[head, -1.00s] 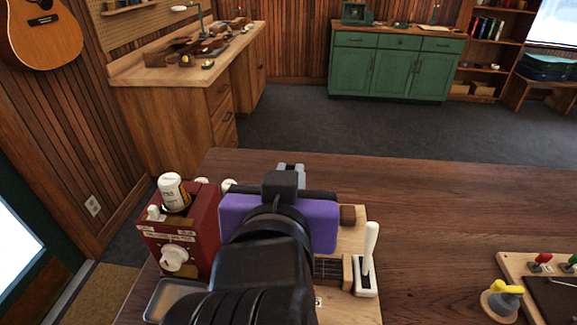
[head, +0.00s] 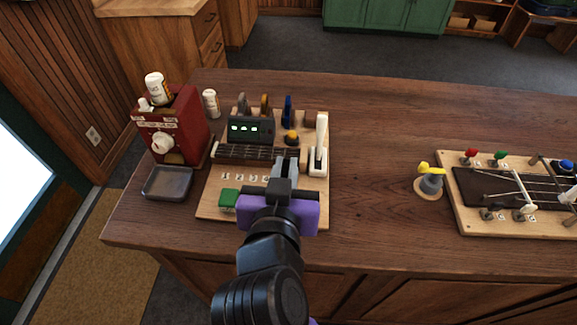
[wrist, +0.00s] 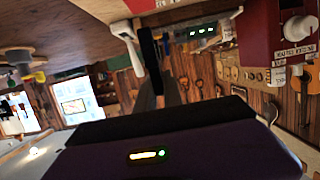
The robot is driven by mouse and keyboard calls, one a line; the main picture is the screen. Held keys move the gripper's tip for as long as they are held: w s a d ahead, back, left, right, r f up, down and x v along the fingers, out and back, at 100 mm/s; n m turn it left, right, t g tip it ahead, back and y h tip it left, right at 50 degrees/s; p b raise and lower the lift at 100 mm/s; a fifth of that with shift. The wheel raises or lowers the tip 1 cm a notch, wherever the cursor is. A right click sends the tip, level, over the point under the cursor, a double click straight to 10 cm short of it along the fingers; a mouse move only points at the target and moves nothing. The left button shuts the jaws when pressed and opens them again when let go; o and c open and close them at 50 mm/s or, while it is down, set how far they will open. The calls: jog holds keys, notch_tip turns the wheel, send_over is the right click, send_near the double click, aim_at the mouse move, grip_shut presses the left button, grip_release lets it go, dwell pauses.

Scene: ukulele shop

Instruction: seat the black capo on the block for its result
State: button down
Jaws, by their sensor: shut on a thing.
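My gripper (head: 285,166) is over the front right part of a pale wooden test board (head: 212,205), with its grey fingers pointing away from me. In the wrist view a narrow black piece, which looks like the black capo (wrist: 150,62), stands between the fingers (wrist: 172,92), and they are shut on it. In the head view the fingers and wrist hide most of it. Any block behind my wrist is hidden.
The board carries a short fretted neck (head: 250,153), a display with green lights (head: 247,129), a white lever (head: 319,145) and a blue capo (head: 288,110). A red machine (head: 180,125) and grey tray (head: 167,183) stand left. Clear tabletop (head: 370,150) lies right.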

jog(key=shift+f+b, duration=2.1)
jog(key=shift+f, duration=0.6)
jog(key=shift+f+b, duration=0.4)
jog(key=shift+f, duration=0.2)
jog(key=c, duration=1.8)
grip_release()
jog(key=shift+o, duration=0.2)
jog(key=p+v, duration=0.3)
jog(key=v, duration=0.8)
jog(key=shift+r, duration=0.1)
